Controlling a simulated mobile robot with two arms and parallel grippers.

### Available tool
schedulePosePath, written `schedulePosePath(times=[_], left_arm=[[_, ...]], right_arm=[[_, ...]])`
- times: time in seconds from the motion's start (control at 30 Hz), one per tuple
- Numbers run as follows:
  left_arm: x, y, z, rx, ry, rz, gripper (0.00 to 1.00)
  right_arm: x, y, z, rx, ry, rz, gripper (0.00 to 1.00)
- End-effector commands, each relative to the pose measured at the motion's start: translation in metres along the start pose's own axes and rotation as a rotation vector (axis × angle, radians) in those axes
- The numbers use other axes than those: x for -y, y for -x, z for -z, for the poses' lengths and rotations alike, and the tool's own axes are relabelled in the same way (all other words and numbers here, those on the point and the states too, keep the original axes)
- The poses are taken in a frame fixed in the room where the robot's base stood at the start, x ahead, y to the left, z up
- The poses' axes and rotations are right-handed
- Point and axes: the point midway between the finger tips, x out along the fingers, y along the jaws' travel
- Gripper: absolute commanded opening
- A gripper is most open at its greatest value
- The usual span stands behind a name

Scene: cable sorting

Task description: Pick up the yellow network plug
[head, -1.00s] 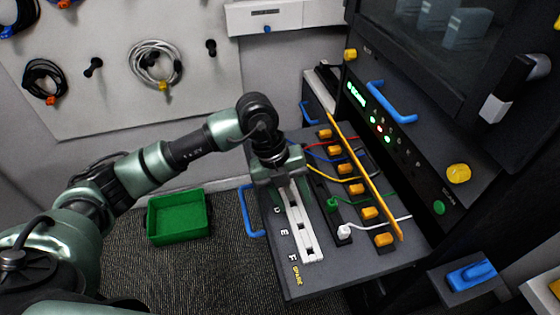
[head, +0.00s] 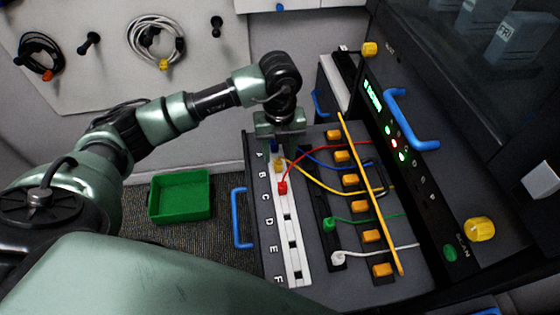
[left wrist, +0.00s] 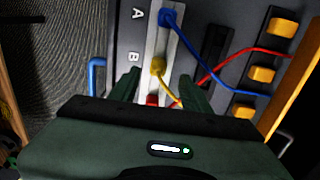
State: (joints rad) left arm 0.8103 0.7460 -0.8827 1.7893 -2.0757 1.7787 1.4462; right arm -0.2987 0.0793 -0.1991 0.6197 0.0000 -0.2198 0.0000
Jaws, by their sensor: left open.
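The yellow network plug (head: 279,165) sits in the white socket strip (head: 291,222) beside letter B, between the blue plug (head: 274,147) and the red plug (head: 282,187). In the left wrist view the yellow plug (left wrist: 158,66) stands ahead of and between my fingers, with its yellow cable running down. My left gripper (left wrist: 158,85) is open and empty, with one finger on each side of the strip. In the head view it (head: 280,138) is over the strip's far end. The red plug is mostly hidden behind the gripper body in the wrist view. My right gripper is not seen.
Green (head: 330,224) and white (head: 338,258) plugs stand in a dark strip to the right. An orange bar (head: 372,200) and several orange blocks line the panel's right. Coloured cables cross between. A green bin (head: 181,197) stands on the floor at left.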

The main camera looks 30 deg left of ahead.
Motion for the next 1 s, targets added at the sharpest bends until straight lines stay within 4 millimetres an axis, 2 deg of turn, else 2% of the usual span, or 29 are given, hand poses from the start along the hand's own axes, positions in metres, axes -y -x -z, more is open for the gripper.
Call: schedulePosePath(times=[0.07, 0.17, 0.37, 0.5, 0.63, 0.8, 1.0], left_arm=[[-0.002, -0.008, 0.000, -0.003, 0.000, -0.002, 0.47], [-0.004, -0.023, -0.001, -0.005, 0.000, -0.004, 0.47], [-0.005, -0.049, -0.002, -0.002, 0.000, -0.002, 0.47], [-0.004, -0.052, -0.003, 0.000, -0.002, 0.000, 0.47], [-0.004, -0.052, -0.003, 0.000, -0.002, 0.000, 0.47], [-0.004, -0.052, -0.003, 0.000, -0.002, 0.000, 0.00], [-0.004, -0.051, -0.003, 0.000, -0.002, 0.001, 0.00]], right_arm=[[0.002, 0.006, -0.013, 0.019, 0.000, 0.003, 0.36], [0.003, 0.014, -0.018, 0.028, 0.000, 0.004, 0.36], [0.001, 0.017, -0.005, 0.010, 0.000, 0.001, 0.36], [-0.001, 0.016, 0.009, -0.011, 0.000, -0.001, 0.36], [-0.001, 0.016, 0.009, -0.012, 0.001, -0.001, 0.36], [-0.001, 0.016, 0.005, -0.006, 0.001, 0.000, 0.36], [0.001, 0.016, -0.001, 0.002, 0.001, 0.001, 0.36]])
